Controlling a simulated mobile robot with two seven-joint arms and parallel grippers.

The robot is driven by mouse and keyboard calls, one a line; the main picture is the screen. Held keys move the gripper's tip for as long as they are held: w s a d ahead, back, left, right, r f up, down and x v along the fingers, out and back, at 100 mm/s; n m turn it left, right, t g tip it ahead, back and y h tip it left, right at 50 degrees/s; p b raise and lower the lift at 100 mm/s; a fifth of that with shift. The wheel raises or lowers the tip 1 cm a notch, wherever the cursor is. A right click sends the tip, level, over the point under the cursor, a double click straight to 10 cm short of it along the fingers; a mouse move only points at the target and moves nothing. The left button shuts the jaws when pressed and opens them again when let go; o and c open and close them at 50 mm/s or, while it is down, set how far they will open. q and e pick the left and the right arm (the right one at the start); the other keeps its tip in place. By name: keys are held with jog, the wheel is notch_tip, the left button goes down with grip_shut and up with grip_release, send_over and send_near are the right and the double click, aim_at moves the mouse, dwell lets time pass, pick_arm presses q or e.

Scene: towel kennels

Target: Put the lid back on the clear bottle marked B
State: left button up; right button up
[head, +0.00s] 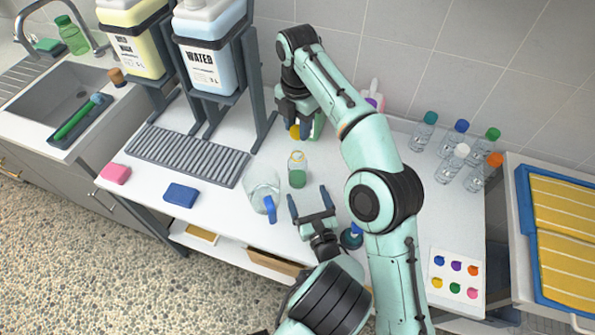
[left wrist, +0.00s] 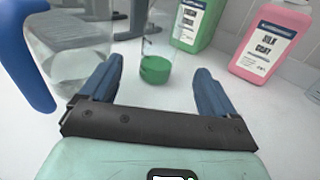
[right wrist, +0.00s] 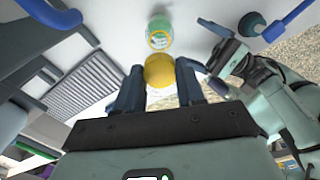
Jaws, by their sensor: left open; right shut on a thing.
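A clear open bottle (head: 298,172) with green liquid in its lower part stands upright on the white counter; no letter on it is readable. It also shows in the left wrist view (left wrist: 155,68) and from above in the right wrist view (right wrist: 159,35). My right gripper (head: 298,128) is shut on a yellow lid (right wrist: 160,70), behind the bottle and apart from it in the head view. My left gripper (head: 311,203) is open and empty, in front of the bottle, its fingers (left wrist: 158,90) pointing toward it without touching.
A clear pitcher (head: 262,184) with a blue handle stands just left of the bottle. Green (left wrist: 198,22) and pink (left wrist: 268,40) jugs stand behind. Several capped bottles (head: 455,160) stand at right. A drain rack (head: 187,155), blue sponge (head: 181,195) and pink sponge (head: 116,173) lie left.

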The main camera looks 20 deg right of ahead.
pick_arm(q)
jog(key=w, duration=1.1)
jog(key=shift+w+a, duration=0.2)
jog(key=shift+a, duration=0.05)
jog(key=c, duration=1.5)
pick_arm(e)
send_over(298, 152)
jog(key=shift+w+f, duration=0.1)
jog(key=shift+f, duration=2.45)
